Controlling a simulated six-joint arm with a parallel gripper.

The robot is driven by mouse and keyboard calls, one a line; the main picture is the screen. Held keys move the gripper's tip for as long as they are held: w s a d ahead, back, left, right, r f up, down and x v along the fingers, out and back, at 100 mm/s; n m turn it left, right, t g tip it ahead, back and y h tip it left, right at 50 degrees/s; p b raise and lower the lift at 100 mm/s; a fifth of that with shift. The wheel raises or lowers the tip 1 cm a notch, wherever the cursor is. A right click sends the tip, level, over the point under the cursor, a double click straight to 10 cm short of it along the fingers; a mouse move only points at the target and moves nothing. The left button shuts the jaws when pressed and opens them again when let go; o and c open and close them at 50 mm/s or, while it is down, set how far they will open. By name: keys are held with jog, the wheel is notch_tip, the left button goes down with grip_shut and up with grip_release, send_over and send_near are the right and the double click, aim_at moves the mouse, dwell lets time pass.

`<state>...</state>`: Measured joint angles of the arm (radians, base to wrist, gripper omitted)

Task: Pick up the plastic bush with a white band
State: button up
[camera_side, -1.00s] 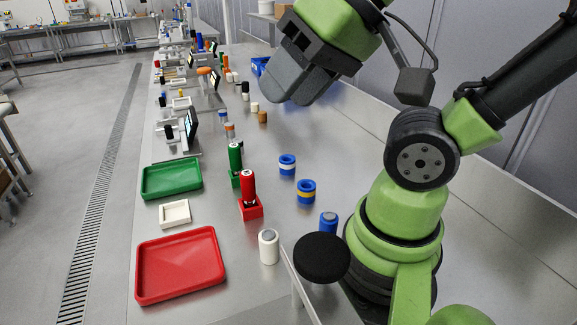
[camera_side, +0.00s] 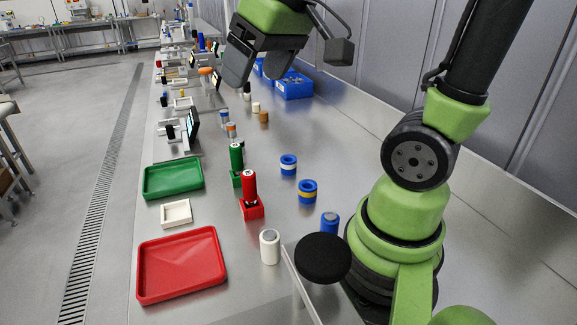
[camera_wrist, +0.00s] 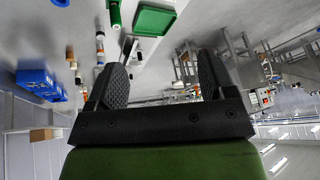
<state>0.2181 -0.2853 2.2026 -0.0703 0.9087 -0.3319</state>
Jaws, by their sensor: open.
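The plastic bush with a white band (camera_side: 288,165) is a short blue ring standing upright on the bench, in the middle of the side view. A similar blue bush with a yellow band (camera_side: 307,192) stands just nearer the camera. My gripper (camera_side: 256,68) is open and empty, raised above the far part of the bench, well apart from both bushes. In the wrist view my gripper (camera_wrist: 163,80) shows two spread fingers with nothing between them. A blue piece at that view's top edge is cut off, and I cannot tell what it is.
Red (camera_side: 250,190) and green (camera_side: 236,160) bottles stand left of the bushes in holders. A red tray (camera_side: 181,289), green tray (camera_side: 172,193) and white tray (camera_side: 175,224) lie along the left. Blue bins (camera_side: 294,88) stand far back.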

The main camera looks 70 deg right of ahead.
jog(key=w+d+f+n+g, duration=0.1)
jog(key=w+d+f+g, duration=0.15)
jog(key=w+d, duration=0.3)
jog(key=n+g, duration=0.3)
send_over(288, 165)
jog(key=d, duration=0.2)
notch_tip(288, 165, down, 18)
jog(key=r, duration=0.1)
notch_tip(288, 165, down, 5)
jog(key=shift+w, duration=0.15)
jog(key=shift+w+f, duration=0.2)
jog(key=shift+f, duration=2.8)
jog(key=c, duration=1)
